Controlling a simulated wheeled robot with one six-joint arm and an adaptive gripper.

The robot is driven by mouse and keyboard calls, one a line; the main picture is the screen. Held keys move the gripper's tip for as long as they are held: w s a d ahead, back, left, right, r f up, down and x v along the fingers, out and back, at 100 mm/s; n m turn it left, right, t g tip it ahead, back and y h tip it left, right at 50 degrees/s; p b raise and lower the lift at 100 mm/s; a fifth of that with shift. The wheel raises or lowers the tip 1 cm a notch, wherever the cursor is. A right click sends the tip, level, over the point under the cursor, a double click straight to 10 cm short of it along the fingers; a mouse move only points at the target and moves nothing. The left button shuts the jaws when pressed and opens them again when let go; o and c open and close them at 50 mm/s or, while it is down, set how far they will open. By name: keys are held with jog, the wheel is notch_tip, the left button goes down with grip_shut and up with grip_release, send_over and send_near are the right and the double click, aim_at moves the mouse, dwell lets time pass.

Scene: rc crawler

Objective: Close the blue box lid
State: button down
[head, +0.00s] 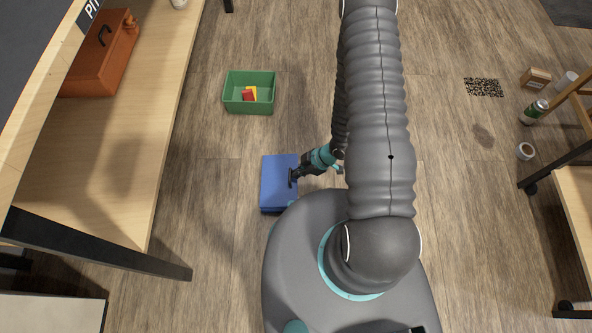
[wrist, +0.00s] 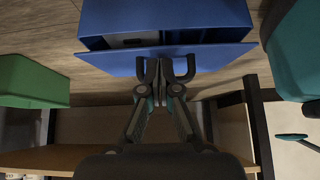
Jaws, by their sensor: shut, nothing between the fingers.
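The blue box (head: 276,188) sits on the floor beside my base in the head view. Its blue lid (wrist: 110,63) lies over it; in the wrist view a dark gap shows between the lid and the box body (wrist: 165,14), with something grey inside. My gripper (head: 293,178) is at the right part of the lid in the head view. In the wrist view my gripper (wrist: 166,72) is shut and empty, its fingertips at the lid's edge. I cannot tell whether they press on it.
A green bin (head: 249,108) with red and yellow pieces stands on the floor beyond the box. A wooden bench (head: 120,150) with an orange toolbox (head: 102,55) is at left. A shelf (head: 575,195) and small items are at right. Floor between is clear.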

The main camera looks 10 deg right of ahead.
jog(key=shift+d+f, duration=0.25)
jog(key=shift+f, duration=0.2)
jog(key=shift+r, duration=0.15)
dwell(0.3)
jog(key=shift+r+p, duration=0.4)
jog(key=shift+r, duration=0.3)
